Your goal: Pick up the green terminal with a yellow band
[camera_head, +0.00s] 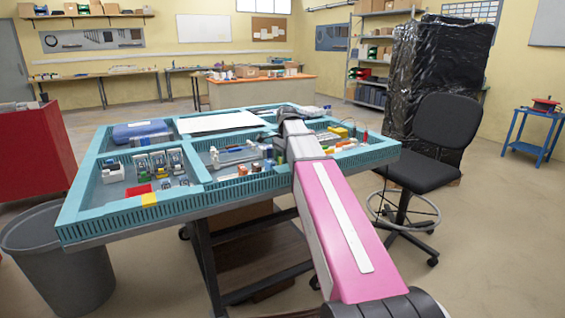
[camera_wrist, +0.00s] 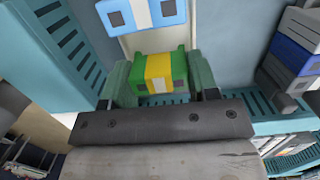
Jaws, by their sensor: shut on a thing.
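The green terminal with a yellow band (camera_wrist: 159,72) sits between the two teal fingers of my gripper (camera_wrist: 159,78) in the wrist view. A finger is against each of its sides, and my gripper is shut on it. A blue terminal with a pale band (camera_wrist: 146,13) is just beyond it at the top of the wrist view. In the head view my pink arm reaches over the right part of the teal divided tray (camera_head: 107,216), and I cannot make out the held terminal there.
The tray's compartments hold many small parts. A blue case (camera_head: 139,131) lies at the back left and a white sheet (camera_head: 222,122) at the back middle. A black chair (camera_head: 436,150) stands close to the tray's right. A grey bin (camera_head: 60,265) stands at the left.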

